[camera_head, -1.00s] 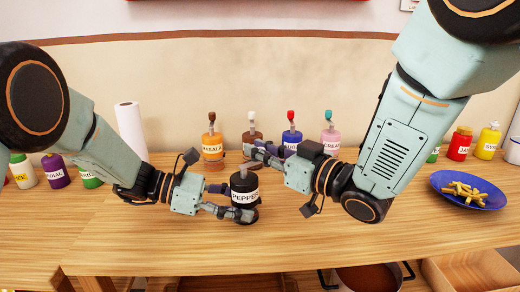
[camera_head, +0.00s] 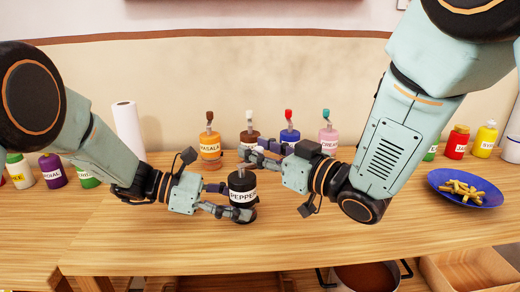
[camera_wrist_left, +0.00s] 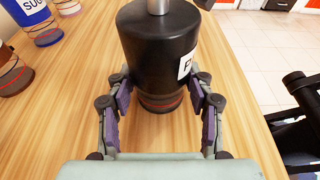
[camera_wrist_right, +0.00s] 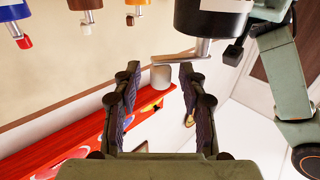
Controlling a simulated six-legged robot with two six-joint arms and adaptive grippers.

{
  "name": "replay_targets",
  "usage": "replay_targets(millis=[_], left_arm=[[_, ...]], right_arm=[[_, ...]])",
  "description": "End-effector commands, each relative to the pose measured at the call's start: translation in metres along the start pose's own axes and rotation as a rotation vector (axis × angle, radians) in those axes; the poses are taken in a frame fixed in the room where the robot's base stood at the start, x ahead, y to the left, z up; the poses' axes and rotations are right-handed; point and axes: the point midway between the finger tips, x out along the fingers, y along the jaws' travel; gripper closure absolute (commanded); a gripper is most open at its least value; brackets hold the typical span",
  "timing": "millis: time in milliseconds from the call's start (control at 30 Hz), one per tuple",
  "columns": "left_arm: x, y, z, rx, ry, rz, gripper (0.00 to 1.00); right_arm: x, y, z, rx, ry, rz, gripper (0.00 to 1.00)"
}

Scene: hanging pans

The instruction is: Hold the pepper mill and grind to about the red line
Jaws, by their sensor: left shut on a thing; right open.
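The black pepper mill (camera_head: 242,186), with a white label, stands upright near the middle of the counter. My left gripper (camera_wrist_left: 160,88) is shut around its lower body from both sides; it also shows in the head view (camera_head: 228,202). A red ring (camera_wrist_left: 160,104) circles the mill's base just beyond the fingers. In the right wrist view the mill (camera_wrist_right: 212,18) is at the top, with a metal crank arm (camera_wrist_right: 180,56) and a pale knob (camera_wrist_right: 160,77). My right gripper (camera_wrist_right: 158,80) is open, with the knob appearing between its fingertips. I cannot tell whether they touch.
Several similar jars with coloured knobs stand behind, including an orange one (camera_head: 210,146) and a pink one (camera_head: 329,138). A blue plate (camera_head: 438,182) of fries is at the right. A pot (camera_head: 366,279) sits below the front edge. The counter's front left is clear.

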Motion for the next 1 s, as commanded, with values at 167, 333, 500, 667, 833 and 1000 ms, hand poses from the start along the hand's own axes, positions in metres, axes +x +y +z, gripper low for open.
replay_targets(millis=[167,333,500,667,833,1000], left_arm=[[0.0,-0.001,-0.001,-0.001,0.001,-0.001,0.8],[0.0,-0.001,-0.001,-0.001,0.002,-0.001,0.8],[0.0,-0.001,-0.001,-0.001,0.002,-0.001,0.8],[0.0,-0.001,-0.001,-0.001,0.001,-0.001,0.8],[0.0,0.0,-0.001,-0.001,0.001,-0.001,0.8],[0.0,0.0,-0.001,-0.001,0.001,-0.001,0.8]], right_arm=[[-0.003,0.0,0.0,0.001,0.0,0.001,0.58],[-0.024,0.001,-0.001,0.006,0.002,0.004,0.58],[-0.051,0.001,-0.001,0.007,0.003,0.004,0.58],[-0.071,0.001,-0.001,0.006,0.002,0.004,0.58],[-0.089,0.002,-0.001,0.004,0.002,0.004,0.58],[-0.104,0.002,-0.001,0.004,0.003,0.004,0.58]])
